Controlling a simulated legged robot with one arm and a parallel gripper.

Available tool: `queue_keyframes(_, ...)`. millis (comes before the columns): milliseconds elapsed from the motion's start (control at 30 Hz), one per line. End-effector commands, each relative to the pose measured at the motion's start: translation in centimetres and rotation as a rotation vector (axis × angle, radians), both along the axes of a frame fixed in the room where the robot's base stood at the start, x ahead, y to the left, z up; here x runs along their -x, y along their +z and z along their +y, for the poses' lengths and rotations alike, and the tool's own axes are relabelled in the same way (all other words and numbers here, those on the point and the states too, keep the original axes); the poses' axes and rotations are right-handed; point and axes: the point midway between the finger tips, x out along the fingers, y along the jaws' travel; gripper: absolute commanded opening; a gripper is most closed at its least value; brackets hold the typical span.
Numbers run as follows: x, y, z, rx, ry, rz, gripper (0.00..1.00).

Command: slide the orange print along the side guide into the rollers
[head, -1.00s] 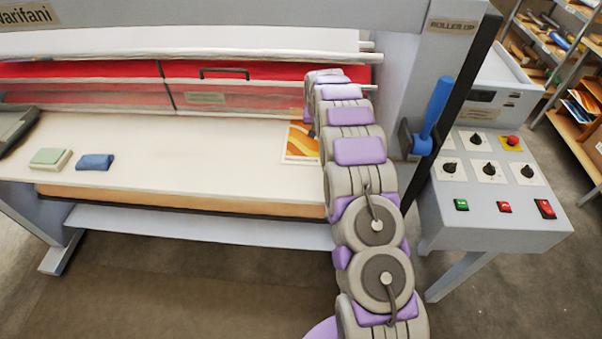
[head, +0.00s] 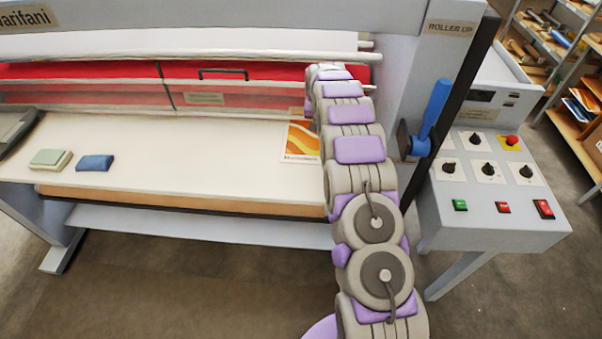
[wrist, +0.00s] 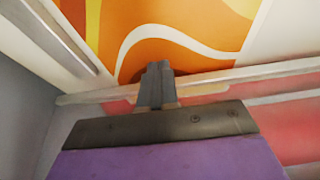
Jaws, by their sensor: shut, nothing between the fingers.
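The orange print (head: 299,141), with white and yellow waves, lies flat on the cream feed table (head: 190,155), at its right end. My arm covers the print's right side in the head view. In the wrist view the print (wrist: 180,28) fills the top. My gripper (wrist: 157,70) is shut and empty, its fingertips at the print's edge by a pale bar (wrist: 235,76). I cannot tell whether they touch the print. A pale straight rail (wrist: 52,38), probably the side guide, runs beside the print at upper left, with a cream strip between. My gripper is hidden in the head view.
A red see-through guard (head: 110,85) with a black handle spans behind the table. A green block (head: 50,159) and a blue block (head: 95,162) lie at the table's left. A blue lever (head: 436,105) and control panel (head: 490,185) stand right of my arm.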

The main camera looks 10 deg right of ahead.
Motion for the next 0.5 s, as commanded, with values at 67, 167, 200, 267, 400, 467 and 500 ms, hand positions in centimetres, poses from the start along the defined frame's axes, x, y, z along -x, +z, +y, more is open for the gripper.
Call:
queue_keyframes(67,0.0,0.0,0.0,0.0,0.0,0.0,0.0)
queue_keyframes(167,0.0,0.0,0.0,0.0,0.0,0.0,0.0)
queue_keyframes(200,0.0,0.0,0.0,0.0,0.0,0.0,0.0)
queue_keyframes(267,0.0,0.1,0.0,-0.001,0.0,-0.001,0.0)
queue_keyframes(400,0.0,0.8,0.0,0.0,0.0,-0.002,0.0)
queue_keyframes(467,-0.1,1.3,0.0,0.0,0.0,-0.003,0.0)
queue_keyframes(500,-0.1,1.6,0.0,0.0,0.0,-0.003,0.0)
